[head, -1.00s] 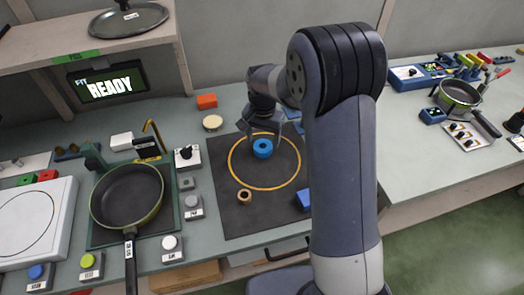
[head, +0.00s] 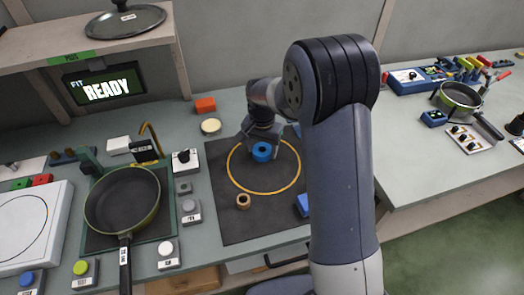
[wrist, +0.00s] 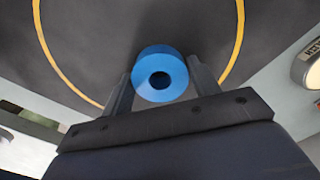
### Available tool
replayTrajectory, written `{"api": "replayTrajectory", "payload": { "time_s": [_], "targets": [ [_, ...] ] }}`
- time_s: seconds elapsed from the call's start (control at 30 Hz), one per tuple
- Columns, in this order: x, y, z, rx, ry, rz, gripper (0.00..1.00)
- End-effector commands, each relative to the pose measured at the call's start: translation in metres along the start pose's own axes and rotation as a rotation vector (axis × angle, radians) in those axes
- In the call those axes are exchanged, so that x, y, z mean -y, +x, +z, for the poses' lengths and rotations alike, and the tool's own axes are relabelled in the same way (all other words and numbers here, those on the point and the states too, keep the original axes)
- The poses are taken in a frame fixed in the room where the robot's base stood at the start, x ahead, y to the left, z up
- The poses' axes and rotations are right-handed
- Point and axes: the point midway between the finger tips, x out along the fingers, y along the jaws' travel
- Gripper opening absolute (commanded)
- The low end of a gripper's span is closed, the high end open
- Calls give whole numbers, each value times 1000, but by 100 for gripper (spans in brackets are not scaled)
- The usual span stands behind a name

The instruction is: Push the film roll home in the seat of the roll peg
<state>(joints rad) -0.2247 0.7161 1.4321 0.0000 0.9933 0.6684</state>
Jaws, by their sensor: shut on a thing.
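The film roll, which I take to be the blue ring (head: 262,153), is on the dark mat inside the yellow circle. It shows in the wrist view (wrist: 148,59) with its round hole facing the camera. My gripper (head: 262,156) reaches down over it, with one finger on each side. In the wrist view my gripper (wrist: 160,80) is shut on the roll. I cannot tell whether the roll touches the mat. I cannot make out the roll peg or its seat for sure in either view.
A small tan ring (head: 243,201) lies on the dark mat (head: 225,225) in front of the roll. A blue block (head: 303,205) is at the mat's right. A pan (head: 122,200), buttons and a black box with a yellow arm (head: 145,150) stand to the left.

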Motion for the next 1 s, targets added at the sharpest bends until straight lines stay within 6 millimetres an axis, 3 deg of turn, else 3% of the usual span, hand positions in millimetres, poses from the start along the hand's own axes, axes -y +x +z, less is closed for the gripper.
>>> {"api": "replayTrajectory", "payload": {
  "time_s": [0.27, 0.7, 1.0],
  "targets": [
    [3, -18, -26, -1, 45, 0, 39],
    [-8, -78, -142, -1, 271, -1, 39],
    [-28, -101, -195, 0, 389, 0, 39]
  ]
}}
